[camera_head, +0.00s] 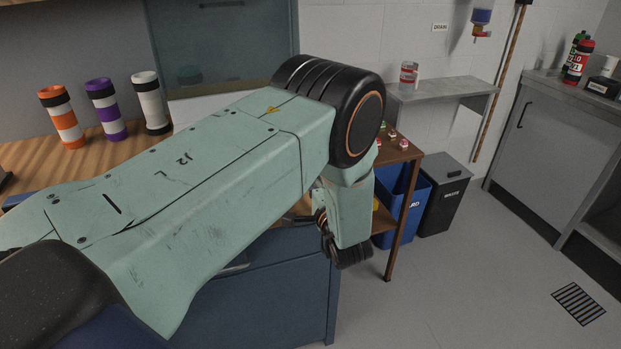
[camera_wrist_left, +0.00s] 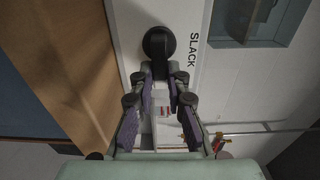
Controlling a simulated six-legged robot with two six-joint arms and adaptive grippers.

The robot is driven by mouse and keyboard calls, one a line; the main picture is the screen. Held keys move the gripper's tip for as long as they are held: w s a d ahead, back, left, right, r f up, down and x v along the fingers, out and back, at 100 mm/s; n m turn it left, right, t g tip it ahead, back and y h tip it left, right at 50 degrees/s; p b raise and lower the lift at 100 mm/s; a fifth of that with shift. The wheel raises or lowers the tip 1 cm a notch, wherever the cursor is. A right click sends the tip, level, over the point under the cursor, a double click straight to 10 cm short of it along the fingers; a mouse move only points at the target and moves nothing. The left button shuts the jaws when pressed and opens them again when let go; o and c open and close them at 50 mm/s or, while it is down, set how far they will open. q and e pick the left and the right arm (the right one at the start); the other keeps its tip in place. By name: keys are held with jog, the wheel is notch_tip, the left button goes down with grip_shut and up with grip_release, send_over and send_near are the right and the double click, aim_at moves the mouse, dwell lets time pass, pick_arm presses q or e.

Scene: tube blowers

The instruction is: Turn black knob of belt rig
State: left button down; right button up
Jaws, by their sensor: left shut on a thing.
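In the left wrist view, the black knob (camera_wrist_left: 158,42) is a round dark piece on a white panel (camera_wrist_left: 188,18), beside the printed word SLACK. My left gripper (camera_wrist_left: 162,72) has its fingertips at the knob's near end and is shut on it. The contact is small and dark, so the knob's turn angle cannot be read. My right gripper is in neither view.
Orange (camera_head: 62,117), purple (camera_head: 106,109) and white (camera_head: 150,102) banded tubes stand on the wooden counter (camera_head: 28,156). A blue bin (camera_head: 404,200) and a black waste bin (camera_head: 444,194) stand beyond the arm. The floor (camera_head: 470,290) at the right is clear.

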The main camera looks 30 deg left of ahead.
pick_arm(q)
jog(key=shift+a+r, duration=0.1)
jog(key=shift+a, duration=0.1)
dwell(0.3)
jog(key=c, duration=1.7)
grip_release()
jog(key=o, duration=0.4)
jog(key=shift+d, duration=0.2)
jog(key=shift+s+d, duration=0.15)
jog(key=shift+d, duration=0.05)
jog(key=v, duration=0.6)
jog(key=shift+s+d, duration=0.25)
jog(key=shift+s, duration=0.1)
